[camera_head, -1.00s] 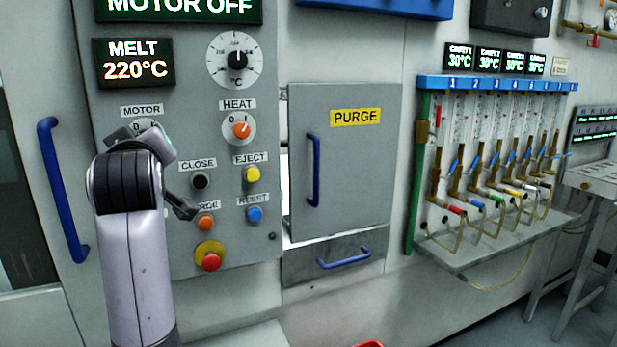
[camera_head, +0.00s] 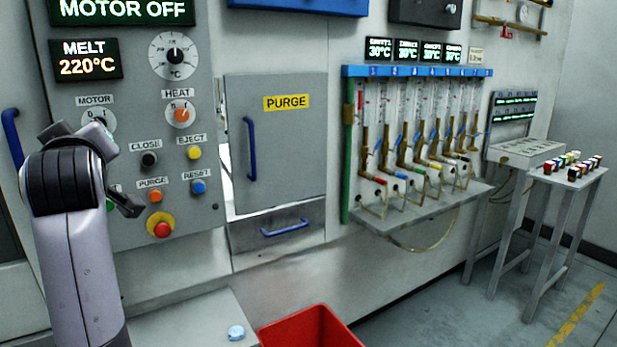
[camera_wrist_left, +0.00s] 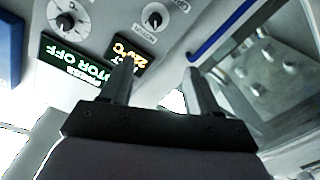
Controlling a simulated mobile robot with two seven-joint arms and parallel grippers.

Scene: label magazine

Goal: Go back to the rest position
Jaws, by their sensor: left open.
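My left gripper (camera_head: 112,170) is raised in front of the grey control panel (camera_head: 130,215) at the left of the head view. Its fingers are apart, with nothing between them. It partly covers the panel's left side, near the MOTOR knob (camera_head: 98,120). In the left wrist view the two fingers (camera_wrist_left: 160,88) stand open and empty, with the panel's MOTOR OFF and melt displays beyond them, upside down. Whether the fingers touch the panel cannot be told. My right gripper is in neither view.
A closed PURGE door (camera_head: 285,165) with a blue handle is right of the panel. A red bin (camera_head: 305,332) and a ledge (camera_head: 185,318) with a small pale-blue object (camera_head: 236,332) are below. A flow-meter rack (camera_head: 415,72) and two stands are at right. Floor (camera_head: 420,325) is clear.

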